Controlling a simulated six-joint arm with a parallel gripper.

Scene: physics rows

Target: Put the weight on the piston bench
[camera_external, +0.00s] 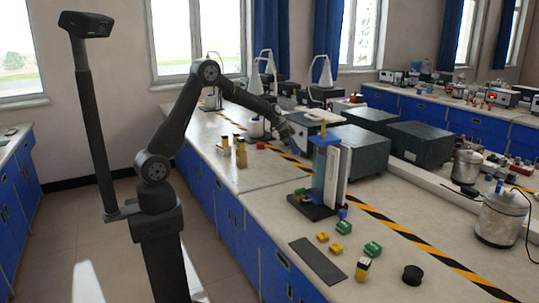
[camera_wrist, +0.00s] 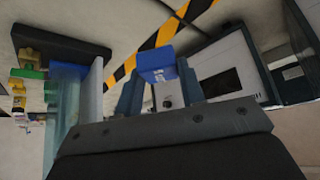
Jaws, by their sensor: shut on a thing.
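My gripper (camera_wrist: 158,82) is shut on a blue block (camera_wrist: 158,62), which I take to be the weight. In the external view my gripper (camera_external: 298,138) is beyond the piston bench (camera_external: 325,178), raised near its top; the block cannot be made out there. The bench has a black base, a clear bluish cylinder, an upright white plate and a yellow piece on top. In the wrist view the bench (camera_wrist: 92,85) is at the left, apart from the block. Its black base shows at the upper left.
Grey boxes (camera_external: 360,150) stand close behind the bench. Green and yellow blocks (camera_external: 343,227), a dark flat plate (camera_external: 317,261) and a black round piece (camera_external: 412,275) lie at the front. Small brass-coloured cylinders (camera_external: 241,155) stand left. Striped tape (camera_external: 385,220) crosses the table.

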